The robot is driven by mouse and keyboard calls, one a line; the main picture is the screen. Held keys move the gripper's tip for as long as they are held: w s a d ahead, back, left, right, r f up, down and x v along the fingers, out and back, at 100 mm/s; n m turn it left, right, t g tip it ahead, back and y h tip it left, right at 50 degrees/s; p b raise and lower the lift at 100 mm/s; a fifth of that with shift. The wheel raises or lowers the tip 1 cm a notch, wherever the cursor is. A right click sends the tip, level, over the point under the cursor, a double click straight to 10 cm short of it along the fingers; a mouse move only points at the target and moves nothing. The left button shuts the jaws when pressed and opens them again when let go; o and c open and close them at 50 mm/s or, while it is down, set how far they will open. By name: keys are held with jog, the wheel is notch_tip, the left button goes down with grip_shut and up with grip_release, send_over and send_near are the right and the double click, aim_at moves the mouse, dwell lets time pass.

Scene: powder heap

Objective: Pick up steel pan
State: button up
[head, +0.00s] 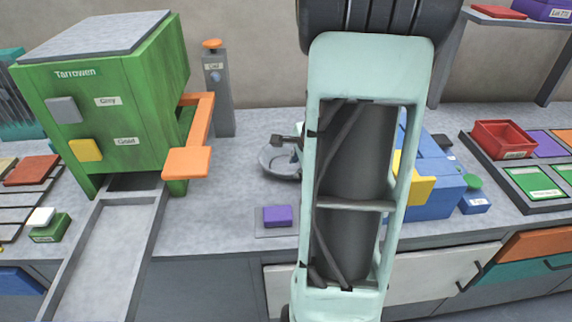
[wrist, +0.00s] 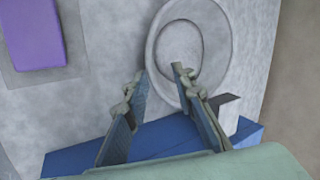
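A round, shallow grey steel pan (head: 273,164) sits on the counter right of the green machine in the head view, its right part hidden behind my arm. A dark block shows at its back edge. In the wrist view the pan (wrist: 180,42) is an oval dish at top centre. My gripper (wrist: 159,72) is open, its two fingers apart with nothing visible between the tips. The right fingertip overlaps the pan's lower rim in the picture; I cannot tell if it touches.
A green machine (head: 110,105) with a grey chute stands left. A purple block (head: 277,216) lies on a grey plate in front of the pan. A blue machine (head: 432,190) stands right, partly behind my arm. A red bin (head: 502,139) sits farther right.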

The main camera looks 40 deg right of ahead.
aim_at(292, 178)
jog(key=x, duration=0.2)
jog(key=b+x, duration=0.1)
jog(key=x, duration=0.1)
jog(key=shift+s+a+f+b, duration=0.1)
jog(key=shift+s+f+b, duration=0.1)
jog(key=shift+s+b, duration=0.15)
jog(key=shift+w+f, duration=0.35)
jog(key=shift+f, duration=0.05)
jog(key=shift+c, duration=0.3)
grip_shut()
